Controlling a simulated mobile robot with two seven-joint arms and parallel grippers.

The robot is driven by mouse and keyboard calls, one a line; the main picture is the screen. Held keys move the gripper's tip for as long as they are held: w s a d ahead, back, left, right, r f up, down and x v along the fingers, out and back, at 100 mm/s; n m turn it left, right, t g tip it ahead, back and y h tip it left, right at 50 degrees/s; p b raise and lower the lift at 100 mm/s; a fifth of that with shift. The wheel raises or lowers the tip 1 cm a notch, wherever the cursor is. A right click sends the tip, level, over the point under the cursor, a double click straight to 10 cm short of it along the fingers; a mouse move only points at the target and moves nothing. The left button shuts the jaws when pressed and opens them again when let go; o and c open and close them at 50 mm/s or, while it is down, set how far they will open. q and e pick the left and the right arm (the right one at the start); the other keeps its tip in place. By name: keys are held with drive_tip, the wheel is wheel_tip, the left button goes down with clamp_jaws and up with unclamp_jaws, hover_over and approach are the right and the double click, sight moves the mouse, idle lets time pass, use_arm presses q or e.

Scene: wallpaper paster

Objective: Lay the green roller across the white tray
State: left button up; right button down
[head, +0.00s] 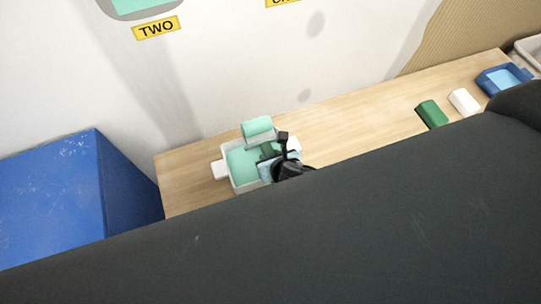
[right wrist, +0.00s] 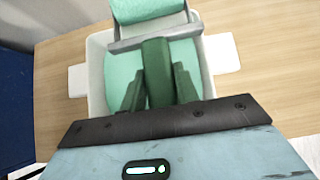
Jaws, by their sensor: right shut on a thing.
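The green roller has a mint sleeve (head: 257,127), also in the right wrist view (right wrist: 147,9), with a grey frame and a dark green handle (right wrist: 157,70). My right gripper (right wrist: 158,85) is shut on the handle; it shows in the head view (head: 271,151). The white tray (head: 228,177) holds a mint surface and has a tab at each side in the right wrist view (right wrist: 96,75). The handle is over the tray and the sleeve is at its far rim. I cannot tell whether the roller touches the tray. My left gripper is not in view.
The tray stands near the left end of a wooden table (head: 350,120). A green block (head: 432,114), a white block (head: 464,102) and a blue tray (head: 488,83) are at the right. A blue box (head: 50,195) stands left of the table. A white wall (head: 220,60) rises behind.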

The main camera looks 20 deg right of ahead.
drive_tip(key=shift+f, duration=0.3)
drive_tip(key=c, duration=1.1)
unclamp_jaws()
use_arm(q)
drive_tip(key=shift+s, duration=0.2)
use_arm(e)
drive_tip(key=shift+o, duration=0.2)
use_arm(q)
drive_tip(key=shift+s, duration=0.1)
use_arm(e)
drive_tip(key=shift+r, duration=0.1)
drive_tip(key=shift+r, duration=0.25)
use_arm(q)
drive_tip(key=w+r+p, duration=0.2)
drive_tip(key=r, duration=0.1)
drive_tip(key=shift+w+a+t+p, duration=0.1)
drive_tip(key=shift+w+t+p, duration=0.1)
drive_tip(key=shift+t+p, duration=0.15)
use_arm(e)
drive_tip(key=v, duration=1.1)
drive_tip(key=shift+s+r, duration=0.25)
drive_tip(key=shift+s, duration=0.1)
